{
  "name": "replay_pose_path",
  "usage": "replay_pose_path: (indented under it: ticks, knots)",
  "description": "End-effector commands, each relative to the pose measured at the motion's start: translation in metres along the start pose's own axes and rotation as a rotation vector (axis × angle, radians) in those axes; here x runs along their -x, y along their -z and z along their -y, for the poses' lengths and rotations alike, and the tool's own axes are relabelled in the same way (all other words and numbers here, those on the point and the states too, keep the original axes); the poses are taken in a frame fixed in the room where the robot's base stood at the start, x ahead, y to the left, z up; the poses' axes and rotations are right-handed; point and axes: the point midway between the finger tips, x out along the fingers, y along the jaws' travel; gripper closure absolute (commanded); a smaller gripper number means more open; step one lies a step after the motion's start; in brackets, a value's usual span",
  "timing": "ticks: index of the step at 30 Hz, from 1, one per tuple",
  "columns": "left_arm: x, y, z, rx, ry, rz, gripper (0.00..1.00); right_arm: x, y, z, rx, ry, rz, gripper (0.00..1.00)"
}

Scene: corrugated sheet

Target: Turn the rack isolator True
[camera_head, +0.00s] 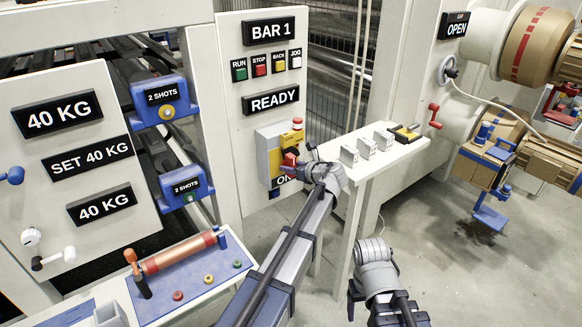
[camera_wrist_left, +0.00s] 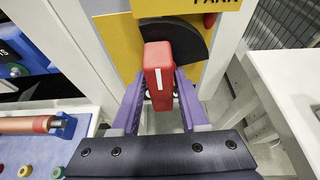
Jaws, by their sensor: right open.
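The rack isolator is a yellow plate (camera_head: 273,160) on the white BAR 1 cabinet, with a red handle (camera_head: 290,159) partly hidden by my left arm. In the left wrist view the red handle (camera_wrist_left: 158,72) stands before a dark half disc (camera_wrist_left: 198,52) on the yellow plate (camera_wrist_left: 120,40). My left gripper (camera_wrist_left: 158,88) has its purple fingers on both sides of the handle, apparently touching it. In the head view my left gripper (camera_head: 291,168) is at the plate. My right gripper (camera_head: 354,292) is low, right of the left arm, away from the isolator, and open.
A narrow white shelf (camera_head: 407,150) with several small blocks stands right of the isolator. A blue panel (camera_head: 205,278) with a red roller (camera_head: 180,253) is at lower left. A red knob (camera_head: 298,123) sits above the isolator. Open floor (camera_head: 455,280) lies at right.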

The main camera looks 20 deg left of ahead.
Motion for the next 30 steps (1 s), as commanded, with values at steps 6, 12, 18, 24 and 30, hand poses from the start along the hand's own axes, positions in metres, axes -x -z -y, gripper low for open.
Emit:
replay_pose_path:
  ticks: [6, 12, 18, 24, 30]
  knots:
    - [0.0, -0.001, 0.001, -0.001, 0.001, 0.002, 0.38, 0.0, 0.0, 0.0, 0.0, 0.0, 0.0, 0.26]
    - [0.001, -0.001, 0.001, -0.001, 0.002, 0.003, 0.38, 0.001, 0.0, 0.0, 0.0, 0.0, 0.0, 0.26]
    - [0.028, -0.004, 0.0, -0.002, 0.004, 0.003, 0.38, 0.013, -0.001, -0.001, 0.0, 0.0, 0.0, 0.26]
    - [0.06, -0.003, 0.0, -0.002, 0.003, 0.002, 0.38, 0.025, -0.002, -0.002, 0.0, 0.0, 0.0, 0.26]
    - [0.076, -0.001, 0.0, -0.001, 0.002, 0.002, 0.38, 0.03, -0.002, -0.003, 0.0, 0.0, 0.0, 0.26]
